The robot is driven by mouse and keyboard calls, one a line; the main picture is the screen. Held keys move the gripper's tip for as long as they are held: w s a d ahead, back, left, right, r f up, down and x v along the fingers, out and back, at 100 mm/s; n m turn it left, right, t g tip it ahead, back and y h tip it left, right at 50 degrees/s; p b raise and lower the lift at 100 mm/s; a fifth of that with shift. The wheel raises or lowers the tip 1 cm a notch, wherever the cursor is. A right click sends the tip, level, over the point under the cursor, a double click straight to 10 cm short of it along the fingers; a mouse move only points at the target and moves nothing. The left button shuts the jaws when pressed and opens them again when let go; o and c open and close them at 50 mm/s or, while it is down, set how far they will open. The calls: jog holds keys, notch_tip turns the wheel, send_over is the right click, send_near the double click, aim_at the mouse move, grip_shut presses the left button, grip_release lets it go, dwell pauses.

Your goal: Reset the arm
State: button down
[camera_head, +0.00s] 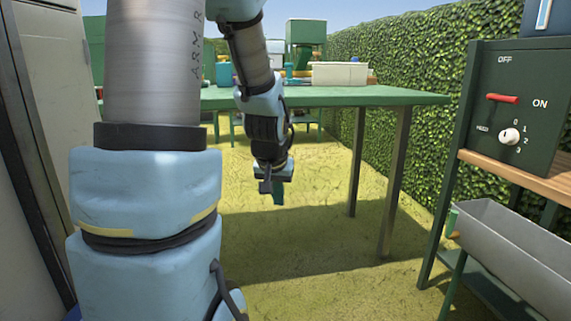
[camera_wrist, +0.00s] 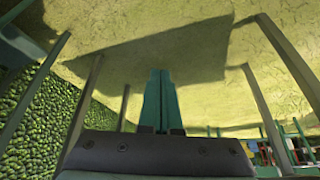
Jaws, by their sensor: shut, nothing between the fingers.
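My arm comes down from the top of the head view, and my gripper (camera_head: 278,196) hangs at its end, pointing down. It is in front of the green table, below the level of its top, over bare yellow-green ground. In the wrist view my gripper (camera_wrist: 158,90) shows as two green fingers pressed together, with nothing between them. The ground and a shadow lie beyond the fingertips.
A green table (camera_head: 400,96) carries a white box (camera_head: 340,74) and other items. At the right stands a control panel (camera_head: 514,110) with a red lever and white knob, above a grey trough (camera_head: 520,245). A hedge (camera_head: 420,50) runs behind. A pale cabinet (camera_head: 45,60) is at left.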

jog(key=s+a+r+n+g+p, duration=0.1)
jog(key=s+a+g+p, duration=0.3)
jog(key=s, duration=0.8)
notch_tip(320, 180, up, 36)
jog(key=p, duration=3.5)
jog(key=shift+a+y, duration=0.4)
jog(key=shift+a, duration=0.05)
